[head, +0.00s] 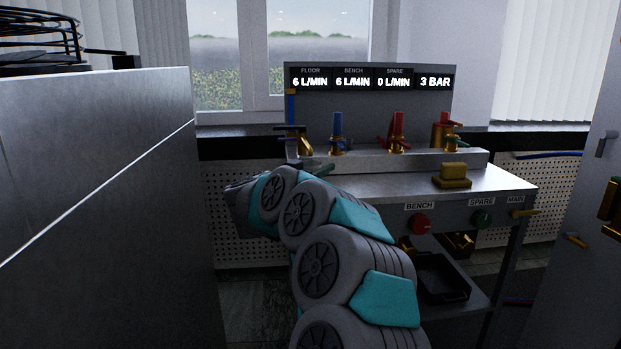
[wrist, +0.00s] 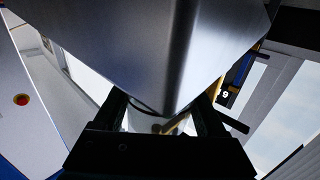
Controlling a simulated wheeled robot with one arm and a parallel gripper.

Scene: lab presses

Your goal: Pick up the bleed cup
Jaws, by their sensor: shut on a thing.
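In the wrist view my gripper (wrist: 162,106) has its two dark fingers on either side of a pale, rounded thing, which I take to be the bleed cup (wrist: 152,122). The gripper is shut on it. Only a small part of the cup shows, with a yellow piece beside it. A large grey metal body fills the top of the wrist view, just beyond the fingers. In the head view my arm reaches forward and left beside the bench, and its own links hide the gripper and the cup.
The metal bench (head: 400,186) carries several coloured valves at the back and a yellow block (head: 453,173). A display panel (head: 370,90) stands behind. A black tray (head: 442,278) sits on the lower shelf. A tall grey cabinet (head: 90,200) closes off the left.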

